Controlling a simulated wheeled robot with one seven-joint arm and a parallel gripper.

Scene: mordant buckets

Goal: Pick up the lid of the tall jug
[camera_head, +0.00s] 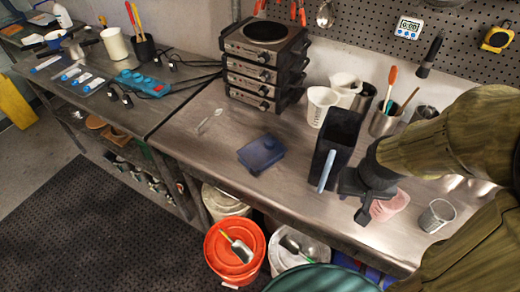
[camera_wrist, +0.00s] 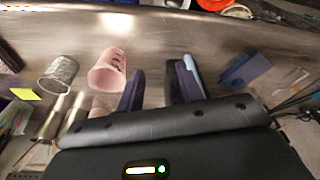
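The tall jug (camera_head: 338,135) is dark, nearly black, with a pale blue handle, and stands upright near the bench's front. Its top looks open. A flat dark blue piece (camera_head: 261,153), which looks like a lid, lies on the bench left of the jug. It also shows in the wrist view (camera_wrist: 245,70). My gripper (camera_head: 354,200) is just right of the jug, low over the front of the bench. In the wrist view its fingers (camera_wrist: 153,90) are apart with bare bench between them. The jug's handle (camera_wrist: 193,72) shows beside the right finger, which partly hides the jug.
A pink cup (camera_head: 390,205) and a metal cup (camera_head: 437,215) are right of my gripper. White beakers (camera_head: 320,105) and metal tool holders stand behind the jug. Stacked hot plates (camera_head: 265,65) are at the back. The bench left of the blue piece is mostly clear, with a spoon (camera_head: 209,119).

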